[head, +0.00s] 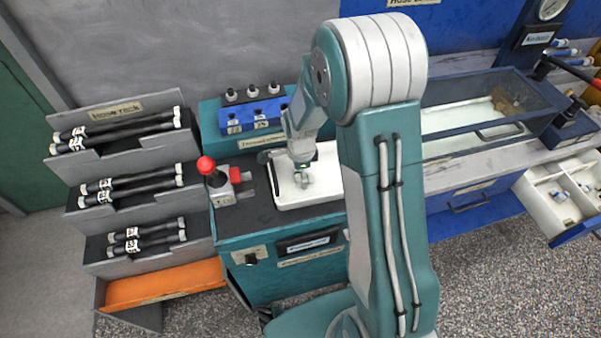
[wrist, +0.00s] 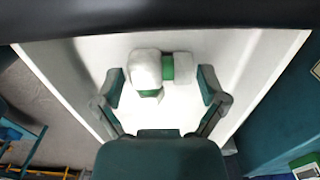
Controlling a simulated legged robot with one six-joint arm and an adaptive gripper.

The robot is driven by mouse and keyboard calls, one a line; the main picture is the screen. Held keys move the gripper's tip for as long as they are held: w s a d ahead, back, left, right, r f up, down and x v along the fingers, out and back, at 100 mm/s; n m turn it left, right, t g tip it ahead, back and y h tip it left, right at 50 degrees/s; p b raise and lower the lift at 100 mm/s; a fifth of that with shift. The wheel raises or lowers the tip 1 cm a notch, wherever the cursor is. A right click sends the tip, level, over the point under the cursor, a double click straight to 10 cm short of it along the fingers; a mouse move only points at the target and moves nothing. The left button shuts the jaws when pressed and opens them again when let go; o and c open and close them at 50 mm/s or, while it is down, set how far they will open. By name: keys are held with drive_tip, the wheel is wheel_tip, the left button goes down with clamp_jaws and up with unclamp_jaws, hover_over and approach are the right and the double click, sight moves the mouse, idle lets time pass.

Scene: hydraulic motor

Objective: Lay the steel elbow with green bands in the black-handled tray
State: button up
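The steel elbow with green bands (wrist: 148,70) lies on the white floor of the tray (wrist: 75,85) in the wrist view. My gripper (wrist: 162,86) is open, with one finger on each side of the elbow. A clear gap shows at the left finger; the right finger overlaps the elbow's end, and I cannot tell if they touch. In the head view my gripper (head: 303,174) is low over the white tray (head: 288,200), with the elbow (head: 303,181) at its fingertips. A dark handle shows at the tray's left end. My arm hides the tray's right part.
A red-knobbed lever (head: 207,167) stands left of the tray. A blue block with black-topped fittings (head: 253,113) is behind it. A hose rack (head: 125,150) stands at left. A glass-lidded case (head: 475,110) and an open drawer (head: 560,225) with small parts are at right.

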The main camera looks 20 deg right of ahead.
idle(0.3)
wheel_tip(320, 180, up, 12)
drive_tip(key=s+r+n+t, duration=0.2)
drive_tip(key=s+r+n, duration=0.6)
drive_tip(key=s+n, duration=0.1)
drive_tip(key=s+r+n+t, duration=0.3)
drive_tip(key=s+r+n, duration=0.4)
drive_tip(key=s, duration=0.5)
drive_tip(key=shift+d+r+n+t, duration=0.3)
drive_tip(key=shift+d+r+n, duration=0.1)
drive_tip(key=shift+n, duration=0.8)
